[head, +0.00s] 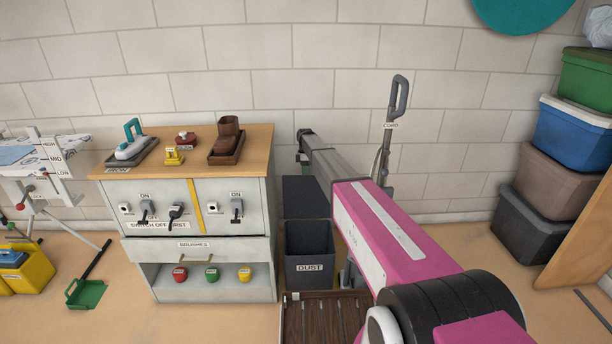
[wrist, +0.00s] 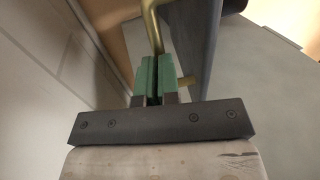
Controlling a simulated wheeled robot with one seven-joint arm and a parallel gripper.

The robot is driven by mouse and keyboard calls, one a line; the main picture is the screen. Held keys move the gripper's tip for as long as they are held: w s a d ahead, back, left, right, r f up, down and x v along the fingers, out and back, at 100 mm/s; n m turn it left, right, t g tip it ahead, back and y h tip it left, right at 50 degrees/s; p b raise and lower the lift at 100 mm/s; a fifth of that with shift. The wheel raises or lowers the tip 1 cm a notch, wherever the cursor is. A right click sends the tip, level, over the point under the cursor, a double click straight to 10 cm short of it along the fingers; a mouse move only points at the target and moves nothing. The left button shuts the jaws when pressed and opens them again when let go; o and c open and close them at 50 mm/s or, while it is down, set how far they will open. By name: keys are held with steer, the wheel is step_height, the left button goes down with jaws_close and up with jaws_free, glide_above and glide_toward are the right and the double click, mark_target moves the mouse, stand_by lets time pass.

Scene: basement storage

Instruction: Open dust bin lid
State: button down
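The dark dust bin (head: 309,265), labelled DUST, stands on the floor right of the cabinet. Its top is open and I see into it. Its dark lid (head: 306,197) stands raised upright at the back of the bin.
The cabinet (head: 200,249) with switches and tools on top stands close on the left. A slatted wooden piece (head: 323,318) lies in front of the bin. Stacked crates (head: 555,180) are at the far right.

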steer(key=x, duration=0.3)
steer(key=shift+w, duration=0.25)
steer(key=shift+f, duration=0.1)
steer(key=c, duration=1.2)
jaws_free()
steer(key=shift+o, duration=0.2)
steer(key=shift+s, duration=0.25)
steer(key=v, duration=1.4)
steer(key=shift+w, duration=0.3)
steer(key=shift+f, duration=0.1)
